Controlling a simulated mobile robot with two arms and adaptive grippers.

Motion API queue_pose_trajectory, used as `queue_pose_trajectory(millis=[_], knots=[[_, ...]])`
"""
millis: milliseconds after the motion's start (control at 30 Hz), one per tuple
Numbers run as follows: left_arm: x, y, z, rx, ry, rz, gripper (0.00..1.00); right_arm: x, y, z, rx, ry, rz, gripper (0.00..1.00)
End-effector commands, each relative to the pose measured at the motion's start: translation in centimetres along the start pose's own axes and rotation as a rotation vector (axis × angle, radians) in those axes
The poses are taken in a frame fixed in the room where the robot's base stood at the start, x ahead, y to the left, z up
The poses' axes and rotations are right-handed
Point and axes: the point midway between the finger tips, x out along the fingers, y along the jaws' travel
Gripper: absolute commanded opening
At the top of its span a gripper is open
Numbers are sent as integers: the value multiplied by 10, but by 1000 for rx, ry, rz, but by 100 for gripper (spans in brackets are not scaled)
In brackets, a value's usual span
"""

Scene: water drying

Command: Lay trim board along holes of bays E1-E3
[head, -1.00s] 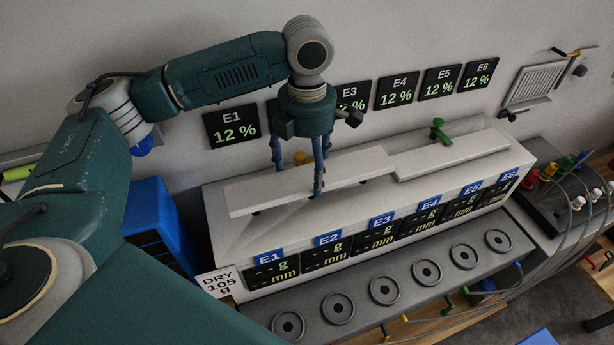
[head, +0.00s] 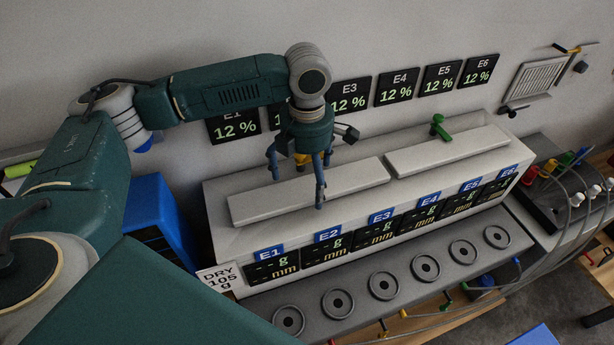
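The trim board (head: 252,207), a long pale grey strip, lies level on top of the white bay unit (head: 225,243), behind the displays of E1, E2 and E3. My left gripper (head: 297,188) points down over its middle, one finger behind the board and one in front. Its fingers look spread slightly wider than the board, so it appears open; a small gap at the fingertips is hard to see. A second pale board (head: 450,152) lies along E4–E6. My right gripper is not in view.
A green knob (head: 438,127) stands behind the second board. Round dishes (head: 383,285) line the grey ledge in front. A blue box (head: 155,210) stands left of the unit. A black box with cables (head: 560,200) stands at right. Wall displays (head: 397,87) hang behind.

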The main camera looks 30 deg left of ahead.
Motion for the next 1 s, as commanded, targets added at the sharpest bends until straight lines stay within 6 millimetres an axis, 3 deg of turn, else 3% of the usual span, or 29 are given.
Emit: queue_pose_trajectory(millis=[367, 800, 1000], knots=[[-12, 0, 1, 0, -3, 1, 100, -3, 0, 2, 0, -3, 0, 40], [-100, 0, 1, 2, -4, 2, 100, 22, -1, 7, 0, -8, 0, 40], [-123, 0, 1, 1, -2, 1, 100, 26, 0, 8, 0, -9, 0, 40]])
